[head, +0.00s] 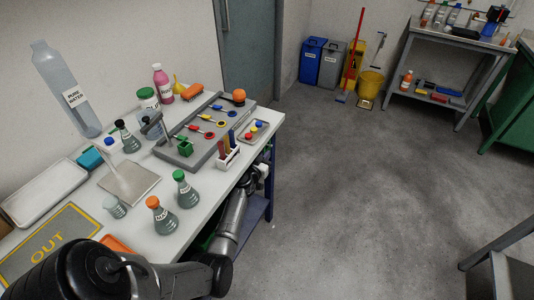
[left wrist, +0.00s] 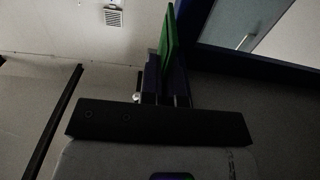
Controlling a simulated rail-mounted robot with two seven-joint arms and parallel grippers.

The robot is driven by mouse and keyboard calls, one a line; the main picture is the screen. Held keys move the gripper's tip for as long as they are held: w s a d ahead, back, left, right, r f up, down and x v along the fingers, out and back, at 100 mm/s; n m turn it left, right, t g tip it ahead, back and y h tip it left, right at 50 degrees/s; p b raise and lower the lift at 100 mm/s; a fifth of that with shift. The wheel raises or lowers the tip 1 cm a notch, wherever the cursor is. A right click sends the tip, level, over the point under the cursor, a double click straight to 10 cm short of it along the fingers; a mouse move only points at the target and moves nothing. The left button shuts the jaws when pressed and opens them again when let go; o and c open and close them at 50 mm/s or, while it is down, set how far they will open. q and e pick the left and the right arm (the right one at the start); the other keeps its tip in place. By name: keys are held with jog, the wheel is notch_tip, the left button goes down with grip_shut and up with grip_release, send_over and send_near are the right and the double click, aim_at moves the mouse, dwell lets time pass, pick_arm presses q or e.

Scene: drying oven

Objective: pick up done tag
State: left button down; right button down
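No tag marked as done can be read in either view. In the left wrist view a thin flat green piece (left wrist: 167,35) stands edge-on at my left gripper's dark fingers (left wrist: 166,85); no writing shows on it. I cannot tell whether the fingers are closed on it or only beside it. In the head view my left gripper (head: 262,172) is low beside the bench's front edge, partly hidden by the bench and wrist. My right gripper is not in view.
The white bench (head: 222,193) holds several flasks, a grey tool board (head: 208,130), a tube rack (head: 228,154) and a yellow-framed OUT mat (head: 85,219). The floor (head: 345,185) to the right is clear. A blue bench frame (left wrist: 205,22) shows close to the gripper.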

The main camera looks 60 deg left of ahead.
pick_arm(q)
jog(key=shift+r+p, duration=0.3)
jog(key=shift+r, duration=0.2)
jog(key=w+d, duration=0.4)
jog(key=d, duration=0.4)
jog(key=w+d, duration=0.5)
jog(key=d, duration=0.2)
jog(key=shift+d+r+b, duration=0.25)
jog(key=shift+d+b, duration=0.05)
jog(key=shift+d, duration=0.05)
dwell(0.3)
